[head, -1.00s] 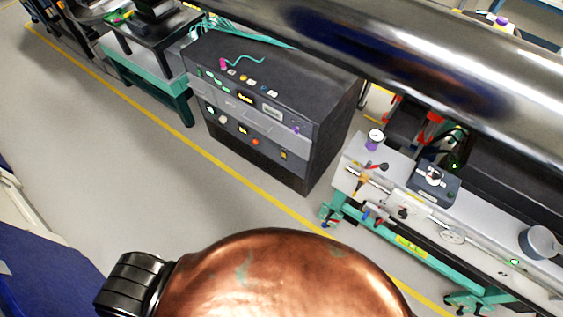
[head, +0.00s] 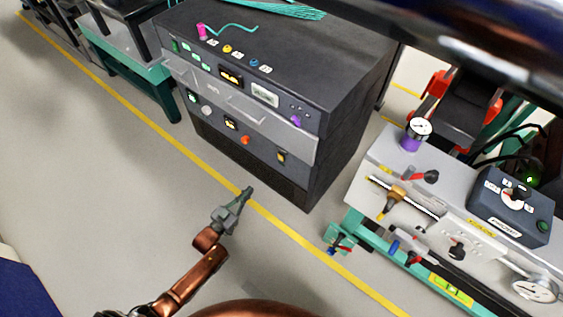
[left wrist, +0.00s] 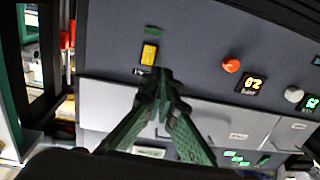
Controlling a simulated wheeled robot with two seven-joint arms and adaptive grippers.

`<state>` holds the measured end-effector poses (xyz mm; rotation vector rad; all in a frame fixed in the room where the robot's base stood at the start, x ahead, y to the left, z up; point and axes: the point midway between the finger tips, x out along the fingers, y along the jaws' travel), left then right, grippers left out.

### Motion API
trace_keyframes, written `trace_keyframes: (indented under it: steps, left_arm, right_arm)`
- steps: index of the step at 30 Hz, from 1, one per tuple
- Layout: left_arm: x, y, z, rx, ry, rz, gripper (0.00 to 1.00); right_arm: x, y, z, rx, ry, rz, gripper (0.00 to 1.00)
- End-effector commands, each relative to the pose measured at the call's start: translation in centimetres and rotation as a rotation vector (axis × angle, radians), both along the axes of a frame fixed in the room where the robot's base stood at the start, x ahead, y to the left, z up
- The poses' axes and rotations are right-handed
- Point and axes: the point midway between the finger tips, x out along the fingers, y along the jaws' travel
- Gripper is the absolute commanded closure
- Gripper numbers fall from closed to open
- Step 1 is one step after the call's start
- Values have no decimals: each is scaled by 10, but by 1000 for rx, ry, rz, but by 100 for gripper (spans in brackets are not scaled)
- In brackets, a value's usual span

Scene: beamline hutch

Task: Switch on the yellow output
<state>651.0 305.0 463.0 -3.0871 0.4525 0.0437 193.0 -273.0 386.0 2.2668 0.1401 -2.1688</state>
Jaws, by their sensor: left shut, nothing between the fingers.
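The dark control cabinet (head: 300,177) stands in the upper middle of the head view. Low on its front is a small yellow switch (head: 282,157); it shows upside down in the left wrist view (left wrist: 149,54). An orange-red button (head: 245,140) and a display with amber digits (head: 231,123) sit left of it in the head view. On the cabinet top is a yellow round fitting (head: 227,49). My left gripper (head: 246,191) is shut and empty, in front of the cabinet; in the wrist view its tips (left wrist: 163,76) appear just beside the switch, and contact cannot be told.
A bench with a dial gauge (head: 420,128), a dark knob box (head: 512,205) and a teal frame stands at the right. A large shiny pipe (head: 430,35) crosses the upper right. Grey floor with a yellow line (head: 180,143) is open at the left.

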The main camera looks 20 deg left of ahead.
Motion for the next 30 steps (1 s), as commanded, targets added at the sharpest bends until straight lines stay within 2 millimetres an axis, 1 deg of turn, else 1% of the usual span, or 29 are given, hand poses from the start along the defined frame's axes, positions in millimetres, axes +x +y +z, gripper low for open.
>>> trace_keyframes:
  steps: [1, 4, 6, 9, 14, 20, 23, 25, 29, 30]
  left_arm:
    - [6, -6, -13, -14, -26, -16, 100]
    - [16, -14, -2, -41, -83, -38, 100]
    - [21, -18, 4, -52, -110, -48, 100]
    - [25, -21, 12, -63, -134, -58, 100]
    - [26, -21, 17, -65, -142, -59, 100]
    - [26, -21, 17, -65, -141, -59, 100]
    - [30, -23, 17, -65, -141, -59, 100]
    - [36, -25, 16, -65, -141, -59, 100]
    - [55, -32, 17, -66, -140, -59, 100]
    - [62, -35, 17, -67, -140, -59, 100]
  right_arm:
    - [-4, 0, -7, 3, 17, -3, 100]
    - [-6, 0, 3, 6, 28, -5, 100]
    - [-6, -2, 9, 7, 32, -7, 100]
    - [-7, -1, 15, 8, 34, -8, 100]
    - [-7, -4, 19, 8, 32, -8, 100]
    - [-6, -3, 19, 8, 31, -8, 100]
    - [-4, -2, 15, 13, 24, -7, 100]
    - [0, 1, 9, 20, 10, -5, 100]
    - [11, 10, -7, 44, -35, 0, 100]
    - [15, 13, -13, 54, -54, 1, 100]
